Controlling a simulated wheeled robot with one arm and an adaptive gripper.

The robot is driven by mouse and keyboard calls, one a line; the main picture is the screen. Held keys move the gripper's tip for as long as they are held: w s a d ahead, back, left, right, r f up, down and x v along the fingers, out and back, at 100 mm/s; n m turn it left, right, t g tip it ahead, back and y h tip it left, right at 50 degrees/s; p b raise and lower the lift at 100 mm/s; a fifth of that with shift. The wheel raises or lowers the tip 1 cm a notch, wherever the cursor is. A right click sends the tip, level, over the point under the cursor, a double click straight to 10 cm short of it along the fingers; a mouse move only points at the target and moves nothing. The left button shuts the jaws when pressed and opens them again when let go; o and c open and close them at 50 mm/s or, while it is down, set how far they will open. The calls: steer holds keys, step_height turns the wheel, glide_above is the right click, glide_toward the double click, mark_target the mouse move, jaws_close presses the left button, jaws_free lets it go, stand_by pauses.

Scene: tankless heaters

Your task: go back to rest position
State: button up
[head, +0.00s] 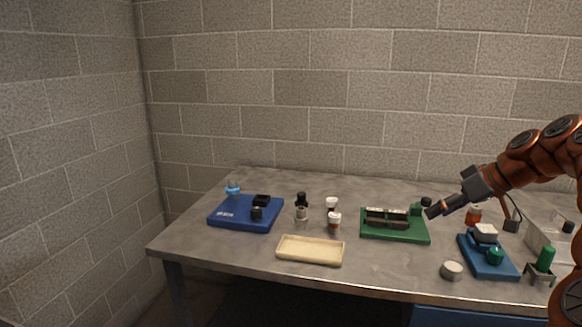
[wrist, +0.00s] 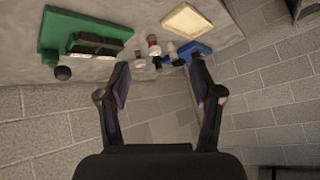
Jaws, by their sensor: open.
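My gripper (head: 433,211) is at the right in the head view, held above the table near the green board. Its two fingers stand apart in the wrist view (wrist: 160,82), with nothing between them. The green board (head: 412,238) with dark parts on it lies below and left of the fingertips in the head view. It shows at the top left of the wrist view (wrist: 50,35). My orange arm reaches in from the right edge and hides part of the table's right side.
The grey table (head: 210,256) stands against block walls. The front left is bare.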

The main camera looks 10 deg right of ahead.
steer(key=s+a+g+h+p, duration=0.1)
steer(key=s+a+g+p, duration=0.1)
steer(key=s+a, duration=0.7)
steer(key=s+a+g+h+p, duration=0.1)
steer(key=s+a+g+p, duration=0.3)
steer(key=a, duration=1)
steer(key=s+f+m+h, duration=0.1)
steer(key=s+f, duration=0.2)
steer(key=s, duration=0.4)
steer(key=s+f+m+g+h+p, duration=0.1)
steer(key=s+f, duration=0.3)
steer(key=s, duration=0.4)
steer(key=s+d+f+m+h, duration=0.1)
steer(key=s+f+m+h, duration=0.1)
steer(key=s, duration=0.6)
step_height(320, 180, down, 2)
steer(key=shift+s+m+g, duration=0.2)
steer(key=shift+m+g, duration=0.2)
steer(key=shift+m, duration=0.1)
